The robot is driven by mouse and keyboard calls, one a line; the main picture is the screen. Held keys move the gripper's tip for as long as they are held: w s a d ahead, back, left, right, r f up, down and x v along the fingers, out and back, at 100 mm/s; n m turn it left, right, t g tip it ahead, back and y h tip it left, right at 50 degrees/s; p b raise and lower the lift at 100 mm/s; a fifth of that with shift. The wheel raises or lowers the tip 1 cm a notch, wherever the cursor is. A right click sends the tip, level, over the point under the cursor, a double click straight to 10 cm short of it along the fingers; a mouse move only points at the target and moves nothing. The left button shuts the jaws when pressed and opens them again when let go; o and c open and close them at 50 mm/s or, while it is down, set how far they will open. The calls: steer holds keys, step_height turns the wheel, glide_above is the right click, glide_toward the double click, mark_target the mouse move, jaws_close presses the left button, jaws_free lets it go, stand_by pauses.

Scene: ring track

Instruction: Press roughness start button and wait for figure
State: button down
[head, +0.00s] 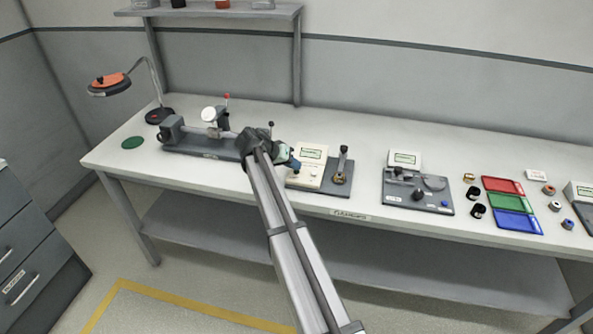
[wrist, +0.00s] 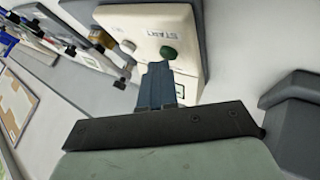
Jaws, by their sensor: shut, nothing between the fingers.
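The cream instrument box (head: 312,153) with a small green display stands on the bench, right of my gripper in the head view. In the wrist view the same box (wrist: 150,25) fills the top middle. It carries a START label and a round green button (wrist: 168,52). My gripper (wrist: 157,68) is shut and empty, its fingertips just short of or at the button's lower left edge; whether they touch cannot be told. In the head view my gripper (head: 295,163) is at the box's left side. The display text is too small to read, and the button is not distinguishable there.
A grey fixture (head: 205,148) with a shaft lies left of my gripper. A dark base with a small upright stand (head: 342,165) is right of the box. Another station (head: 418,190) and red, green and blue trays (head: 503,186) stand further right. A lamp (head: 109,84) is at left.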

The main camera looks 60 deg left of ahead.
mark_target(294, 171)
steer(key=shift+f, duration=0.15)
stand_by(0.5)
steer(key=shift+r, duration=0.95)
steer(key=shift+r, duration=2.5)
